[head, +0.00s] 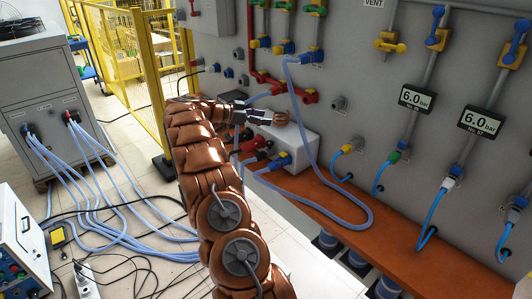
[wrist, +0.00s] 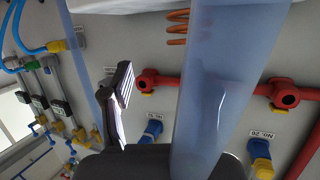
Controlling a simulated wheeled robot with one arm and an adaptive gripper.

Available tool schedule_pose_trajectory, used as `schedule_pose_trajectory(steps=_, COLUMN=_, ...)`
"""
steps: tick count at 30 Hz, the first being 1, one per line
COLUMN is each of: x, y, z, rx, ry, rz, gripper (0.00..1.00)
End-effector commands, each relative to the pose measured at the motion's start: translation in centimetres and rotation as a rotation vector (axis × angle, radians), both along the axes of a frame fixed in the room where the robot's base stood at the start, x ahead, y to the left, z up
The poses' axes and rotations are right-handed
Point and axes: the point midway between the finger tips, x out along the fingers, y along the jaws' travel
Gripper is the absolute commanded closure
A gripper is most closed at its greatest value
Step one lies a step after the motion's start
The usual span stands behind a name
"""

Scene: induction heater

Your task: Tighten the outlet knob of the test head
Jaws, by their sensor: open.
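The white box (head: 290,148), which looks like the test head, stands on the orange-brown shelf against the grey wall. A copper coil (head: 281,119) shows at its top, and also in the wrist view (wrist: 177,28). Red and dark knob-like fittings (head: 258,156) are on its left side, partly behind my arm; which is the outlet knob I cannot tell. My gripper (head: 262,116) is open beside the coil, above the box's left end, and I see nothing held. In the wrist view one finger (wrist: 121,88) shows; the other is hidden by a blue hose (wrist: 210,85).
A blue hose (head: 301,100) loops from the wall fittings down over the shelf (head: 370,232). Red pipe (head: 262,78) with valves runs on the wall near my gripper; it also shows in the wrist view (wrist: 228,87). Several hoses cross the floor from the grey cabinet (head: 40,90).

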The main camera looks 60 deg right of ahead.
Motion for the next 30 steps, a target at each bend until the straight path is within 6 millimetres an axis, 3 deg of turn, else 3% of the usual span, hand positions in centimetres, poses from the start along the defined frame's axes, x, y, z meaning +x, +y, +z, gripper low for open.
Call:
schedule_pose_trajectory(steps=14, x=-0.5, y=3.0, z=-1.7, rx=0.02, ry=0.006, rz=0.245, gripper=0.4)
schedule_pose_trajectory(steps=30, x=-2.2, y=8.6, z=-5.9, rx=0.091, ry=-0.01, rz=0.487, gripper=0.4)
